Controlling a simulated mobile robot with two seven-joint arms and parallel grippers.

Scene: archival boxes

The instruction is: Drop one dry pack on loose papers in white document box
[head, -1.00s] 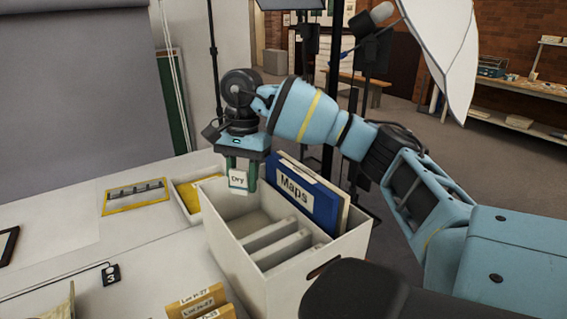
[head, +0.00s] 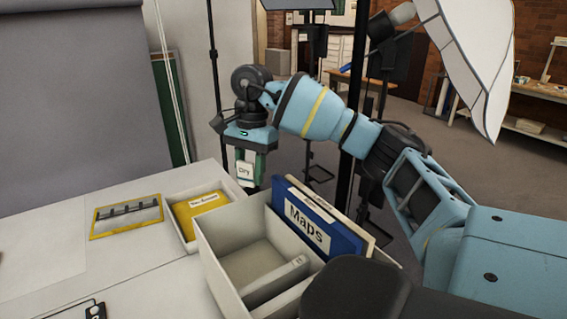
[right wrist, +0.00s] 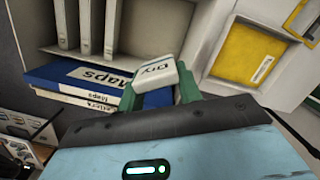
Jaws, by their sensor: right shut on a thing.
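My right gripper (head: 247,178) points down, with its green fingers shut on a small white pack labelled "Dry" (head: 246,170). The pack also shows in the right wrist view (right wrist: 157,73). I cannot make out loose papers. My left gripper is not in view.
A shallow white tray (head: 172,200) with a yellow envelope (head: 199,208) stands just left of the box. A light stand (head: 355,110) rises behind my right arm.

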